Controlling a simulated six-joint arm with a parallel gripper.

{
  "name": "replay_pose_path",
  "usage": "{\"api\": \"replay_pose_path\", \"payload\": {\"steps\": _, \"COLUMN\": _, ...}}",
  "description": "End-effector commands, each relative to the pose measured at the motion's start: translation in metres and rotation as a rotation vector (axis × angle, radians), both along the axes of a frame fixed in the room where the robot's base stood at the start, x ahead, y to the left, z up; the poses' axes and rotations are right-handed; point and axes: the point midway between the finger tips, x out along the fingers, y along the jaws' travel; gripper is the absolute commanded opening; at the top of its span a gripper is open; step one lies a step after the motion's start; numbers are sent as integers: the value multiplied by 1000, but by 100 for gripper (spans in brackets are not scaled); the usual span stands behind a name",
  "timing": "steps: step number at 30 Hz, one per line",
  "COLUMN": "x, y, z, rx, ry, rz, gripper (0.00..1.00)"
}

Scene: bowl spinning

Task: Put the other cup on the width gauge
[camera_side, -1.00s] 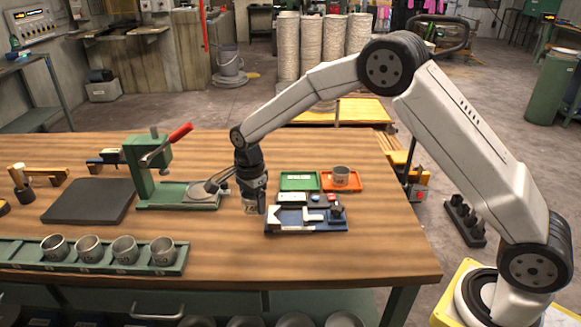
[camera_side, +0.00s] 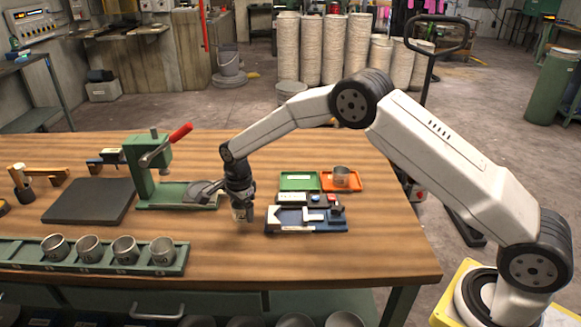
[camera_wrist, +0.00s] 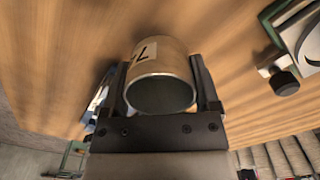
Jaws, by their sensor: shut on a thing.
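My gripper (camera_side: 243,208) is shut on a grey metal cup (camera_wrist: 161,85) with a pale label, partly hidden by the fingers in the side view. In the wrist view the cup sits between both fingers, its open mouth facing the camera. The gripper points down, left of a blue board (camera_side: 310,226) with white, angular pieces. This board may be the width gauge; I cannot tell for certain. I cannot tell whether the held cup touches the table.
A green press (camera_side: 142,172) with a red handle stands left of my gripper. A green rack (camera_side: 20,258) with several grey cups runs along the front left. A green tray (camera_side: 299,181) is beside the orange one. Bare table (camera_side: 330,262) lies in front of the board.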

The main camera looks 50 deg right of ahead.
Motion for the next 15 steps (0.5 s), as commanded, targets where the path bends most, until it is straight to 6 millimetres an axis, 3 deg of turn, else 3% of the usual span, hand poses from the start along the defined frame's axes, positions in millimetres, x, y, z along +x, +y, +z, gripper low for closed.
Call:
{"api": "replay_pose_path", "payload": {"steps": 6, "x": -1, "y": 0, "z": -23, "rx": 0, "ry": 1, "rz": 0, "gripper": 22}}
{"api": "replay_pose_path", "payload": {"steps": 15, "x": -1, "y": 0, "z": -25, "rx": 0, "ry": 0, "rz": 0, "gripper": 22}}
